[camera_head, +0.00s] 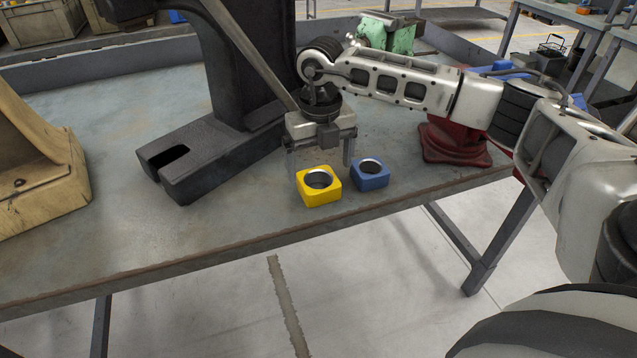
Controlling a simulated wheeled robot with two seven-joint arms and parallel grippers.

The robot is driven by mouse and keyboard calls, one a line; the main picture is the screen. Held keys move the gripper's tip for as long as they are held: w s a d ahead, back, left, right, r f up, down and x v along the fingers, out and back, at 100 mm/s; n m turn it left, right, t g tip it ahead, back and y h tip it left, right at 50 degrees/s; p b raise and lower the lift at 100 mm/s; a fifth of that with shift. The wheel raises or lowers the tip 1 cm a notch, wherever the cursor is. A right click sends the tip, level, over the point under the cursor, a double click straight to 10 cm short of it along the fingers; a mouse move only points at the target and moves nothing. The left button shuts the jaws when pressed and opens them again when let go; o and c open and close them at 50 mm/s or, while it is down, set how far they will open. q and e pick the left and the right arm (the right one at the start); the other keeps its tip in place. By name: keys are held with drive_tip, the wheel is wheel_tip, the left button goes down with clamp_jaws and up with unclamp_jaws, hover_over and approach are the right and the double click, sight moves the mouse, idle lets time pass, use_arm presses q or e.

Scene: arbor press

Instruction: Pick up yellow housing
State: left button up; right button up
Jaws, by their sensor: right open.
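The yellow housing (318,197) is a square block with a round metal-lined hole in its top. It sits on the grey table near the front edge. My right gripper (320,168) points down from above, just behind and over the yellow housing. Its two fingers are spread apart, with nothing seen between them. The left finger shows at the housing's back left, and the right finger ends near the gap to the blue housing (371,181). I cannot tell whether the fingers touch the yellow housing. My left gripper is not in view.
The blue housing stands close to the right of the yellow one. The black arbor press base (205,165) with its slot lies to the left. A tan casting (35,175) stands far left, a red base (455,145) to the right. The table (170,235) is clear at front left.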

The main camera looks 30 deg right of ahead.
sight(318, 179)
wheel_tip(318, 179, down, 5)
drive_tip(key=shift+w+a+r+p, duration=0.1)
drive_tip(key=shift+a+p, duration=0.05)
drive_tip(key=shift+p, duration=0.35)
drive_tip(key=c, duration=1.2)
drive_tip(key=shift+r, duration=0.1)
